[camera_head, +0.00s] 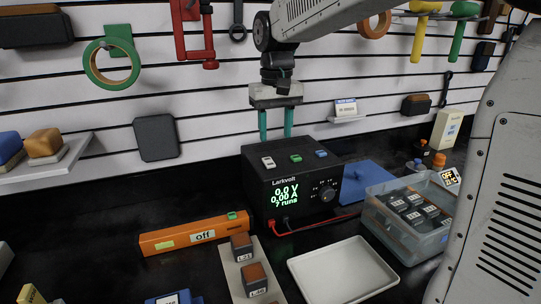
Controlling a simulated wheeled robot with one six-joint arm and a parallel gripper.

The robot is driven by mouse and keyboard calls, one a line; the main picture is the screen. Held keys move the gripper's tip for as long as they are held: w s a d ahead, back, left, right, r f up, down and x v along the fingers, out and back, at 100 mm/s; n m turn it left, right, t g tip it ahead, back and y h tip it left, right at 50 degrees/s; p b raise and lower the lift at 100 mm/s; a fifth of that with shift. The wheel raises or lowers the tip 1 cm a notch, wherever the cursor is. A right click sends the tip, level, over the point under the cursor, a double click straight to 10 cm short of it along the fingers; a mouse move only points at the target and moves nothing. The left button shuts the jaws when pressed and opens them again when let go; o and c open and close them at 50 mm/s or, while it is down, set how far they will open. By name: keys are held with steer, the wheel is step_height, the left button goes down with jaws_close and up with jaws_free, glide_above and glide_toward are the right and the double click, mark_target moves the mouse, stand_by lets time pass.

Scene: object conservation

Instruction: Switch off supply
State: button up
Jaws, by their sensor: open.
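The supply (305,190) is a black box labelled Larkvolt on the dark bench. Its green display (286,194) reads 0.0 V, 0.00 A and 7 runs. A dial (327,195) sits on its front, to the right of the display. On its top are a white switch (268,162), a green switch (295,158) and a blue switch (320,153). My gripper (275,136) points down above the rear of the supply's top, with its two teal fingers apart and nothing between them. The fingertips appear clear of the switches, though the exact gap is hard to tell.
An orange bar marked off (193,236) lies left of the supply. A white tray (342,272) lies in front. A clear bin (368,205) with dark blocks stands right. Red and black leads (310,227) run from the supply's front. A slatted wall with hanging tools stands behind.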

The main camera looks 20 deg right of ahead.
mark_target(270, 164)
steer(key=shift+w+a+f, duration=0.15)
steer(key=shift+w+f, duration=0.25)
steer(key=shift+w, duration=0.2)
steer(key=shift+w+a+f, duration=0.1)
steer(key=shift+w+f, duration=0.25)
steer(key=shift+w, duration=0.25)
step_height(270, 164, down, 7)
steer(key=shift+r, duration=0.1)
